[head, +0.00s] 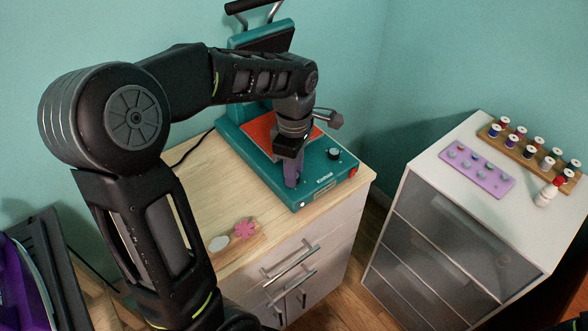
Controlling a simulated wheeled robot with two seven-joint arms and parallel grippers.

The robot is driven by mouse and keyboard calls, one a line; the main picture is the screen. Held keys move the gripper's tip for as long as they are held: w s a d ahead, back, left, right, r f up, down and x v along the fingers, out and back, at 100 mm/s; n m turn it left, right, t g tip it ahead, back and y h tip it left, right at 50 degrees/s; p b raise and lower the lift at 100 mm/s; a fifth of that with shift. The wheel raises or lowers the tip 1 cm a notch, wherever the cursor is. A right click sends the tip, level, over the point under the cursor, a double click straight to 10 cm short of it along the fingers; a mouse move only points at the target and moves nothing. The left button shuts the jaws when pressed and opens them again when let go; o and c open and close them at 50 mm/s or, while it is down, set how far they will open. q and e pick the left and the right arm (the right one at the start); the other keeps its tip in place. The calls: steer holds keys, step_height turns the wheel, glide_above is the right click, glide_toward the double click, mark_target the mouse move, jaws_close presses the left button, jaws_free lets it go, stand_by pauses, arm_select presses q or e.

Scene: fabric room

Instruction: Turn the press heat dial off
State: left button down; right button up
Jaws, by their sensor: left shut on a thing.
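The teal heat press (262,160) stands on the wooden cabinet top with its black upper plate raised and an orange-red pad (262,136) on its bed. My left gripper (290,184) points down at the left part of the press's front panel. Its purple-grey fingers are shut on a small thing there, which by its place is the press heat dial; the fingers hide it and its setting. My right gripper is not in view.
A red switch (353,172) is at the panel's right corner. A pink flower piece (245,229) lies on the cabinet's front edge. A white drawer unit (453,215) at right bears a lilac tray (478,170), a spool rack (527,152) and a white bottle (547,194).

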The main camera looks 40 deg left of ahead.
arm_select(q)
steer(key=shift+n, duration=1.4)
steer(key=c, duration=1.1)
jaws_free()
steer(key=shift+r, duration=0.1)
step_height(320, 180, up, 8)
steer(key=shift+f, duration=0.2)
